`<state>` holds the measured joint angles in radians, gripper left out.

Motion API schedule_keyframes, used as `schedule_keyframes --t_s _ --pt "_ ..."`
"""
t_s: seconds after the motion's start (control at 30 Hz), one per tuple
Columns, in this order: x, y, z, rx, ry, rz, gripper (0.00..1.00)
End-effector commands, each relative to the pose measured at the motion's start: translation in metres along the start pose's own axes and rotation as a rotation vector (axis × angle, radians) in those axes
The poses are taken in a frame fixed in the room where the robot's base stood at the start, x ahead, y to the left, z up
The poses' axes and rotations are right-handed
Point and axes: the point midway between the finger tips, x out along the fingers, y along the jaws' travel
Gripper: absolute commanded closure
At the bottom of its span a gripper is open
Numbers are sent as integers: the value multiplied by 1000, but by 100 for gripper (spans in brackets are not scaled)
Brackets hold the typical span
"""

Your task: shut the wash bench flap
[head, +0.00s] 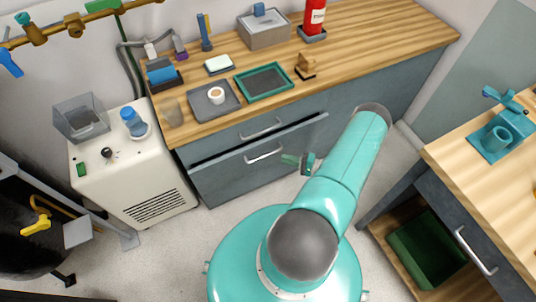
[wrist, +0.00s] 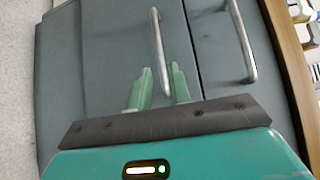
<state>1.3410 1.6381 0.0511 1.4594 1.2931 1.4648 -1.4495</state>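The wash bench flap (head: 232,178) is the grey lower front panel of the back bench, with a bar handle (head: 264,153). Its top edge leans out, leaving a dark gap below the drawer front, so it stands a little open. My gripper (head: 299,161) is in front of the flap's right part, right of the handle in the head view. In the wrist view my gripper (wrist: 161,68) has its two green fingers apart with nothing held. The flap's handle (wrist: 158,45) shows beyond and between the fingertips; I cannot tell whether they touch it.
A drawer front (head: 235,136) with its own handle (wrist: 245,45) is above the flap. The wooden worktop (head: 340,55) carries trays and small items. A cream machine (head: 120,165) stands left, and a second bench (head: 490,150) right.

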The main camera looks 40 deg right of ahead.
Motion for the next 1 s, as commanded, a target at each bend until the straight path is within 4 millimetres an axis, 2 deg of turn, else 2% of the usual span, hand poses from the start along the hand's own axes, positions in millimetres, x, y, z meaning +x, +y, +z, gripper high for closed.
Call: schedule_keyframes --t_s 0.03,0.2,0.43,0.57,0.83,0.93,1.0 --pt "12 0 1 1 -3 -2 80" --pt "46 0 0 1 -5 -1 80" --pt "81 0 -1 1 -5 0 80" --pt "89 0 -2 1 -4 0 80" --pt "90 0 -2 1 -3 0 80" --pt "90 0 -2 0 -3 0 98" --pt "90 0 -2 0 -3 0 100"
